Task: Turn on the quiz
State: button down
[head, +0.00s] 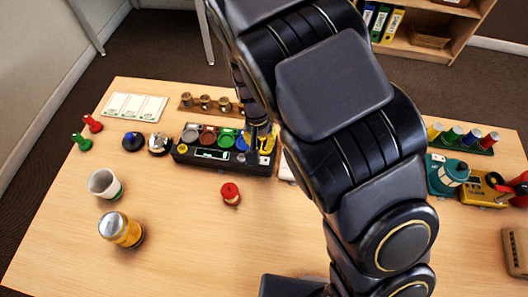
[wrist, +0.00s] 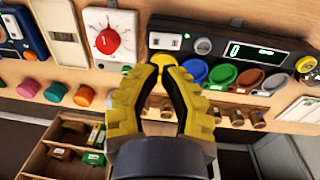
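The black quiz console (head: 213,158) lies near the back of the table, with grey, brown, green and blue round buttons along it. In the wrist view the console (wrist: 210,47) appears turned around, with a display (wrist: 262,53) bearing a green mark and a small white panel with dark dots (wrist: 165,41) at its left end. A yellow button (wrist: 163,59) shows just beyond my fingertips. My gripper (wrist: 166,73) points down at that end, its tips close together; nothing is seen held. Whether the tips touch the console or each other is unclear. My arm hides part of the area in the head view.
A white box with a red dial (wrist: 112,38) stands beside the console. Small wooden pegs (head: 205,102) line its back. A red-topped piece (head: 230,193) lies in front. A white cup (head: 104,184) and a yellow can (head: 121,229) stand left. The front middle is clear.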

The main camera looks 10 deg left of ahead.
notch_tip(320, 180, up, 8)
jog(key=a, duration=0.1)
dwell(0.6)
